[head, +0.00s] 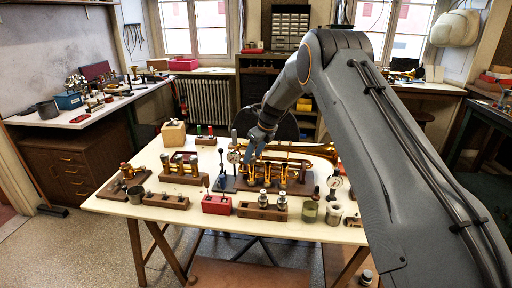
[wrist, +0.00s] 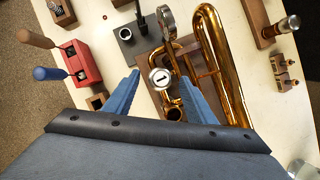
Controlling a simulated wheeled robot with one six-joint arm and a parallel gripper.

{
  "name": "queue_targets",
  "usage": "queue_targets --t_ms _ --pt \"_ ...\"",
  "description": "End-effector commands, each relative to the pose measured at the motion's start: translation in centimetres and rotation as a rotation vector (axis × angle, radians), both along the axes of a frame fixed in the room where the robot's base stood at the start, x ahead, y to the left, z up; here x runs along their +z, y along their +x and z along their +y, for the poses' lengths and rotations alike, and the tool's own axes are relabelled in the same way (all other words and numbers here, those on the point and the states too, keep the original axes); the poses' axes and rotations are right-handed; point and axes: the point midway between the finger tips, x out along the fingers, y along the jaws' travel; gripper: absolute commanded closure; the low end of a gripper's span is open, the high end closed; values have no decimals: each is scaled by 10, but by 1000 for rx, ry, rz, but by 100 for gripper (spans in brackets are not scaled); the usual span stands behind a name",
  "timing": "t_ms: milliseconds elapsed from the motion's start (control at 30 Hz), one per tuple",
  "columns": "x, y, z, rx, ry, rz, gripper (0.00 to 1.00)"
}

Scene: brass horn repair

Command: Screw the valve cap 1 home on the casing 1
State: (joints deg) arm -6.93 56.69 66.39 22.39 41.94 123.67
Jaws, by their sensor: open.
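A round, pale valve cap 1 (wrist: 160,77), its top marked with a dark "1", shows between my fingers in the wrist view. It appears to be over a brass casing, casing 1, which it hides from above; how far it is seated I cannot tell. An open brass tube (wrist: 175,113) is beside it. My gripper (wrist: 161,76) is open, one blue finger on each side of the cap, with gaps visible. In the head view my gripper (head: 254,150) points down over the left end of the brass horn (head: 310,149) and its upright casings (head: 267,176).
A red box (wrist: 84,63) with two handled tools stands left in the wrist view. A dial gauge (head: 235,157) on a stand is close left of my gripper. Wooden racks with brass and silver parts crowd the table (head: 110,206); its front left edge is clearer.

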Motion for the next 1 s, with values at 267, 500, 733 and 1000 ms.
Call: queue_targets --t_ms 267,500,733,1000 --pt "-9 3 3 1 0 -2 49" --pt "-9 2 3 1 -1 -1 61" --pt "-9 2 3 1 -1 -1 92" --pt "-9 2 3 0 -1 -1 98"
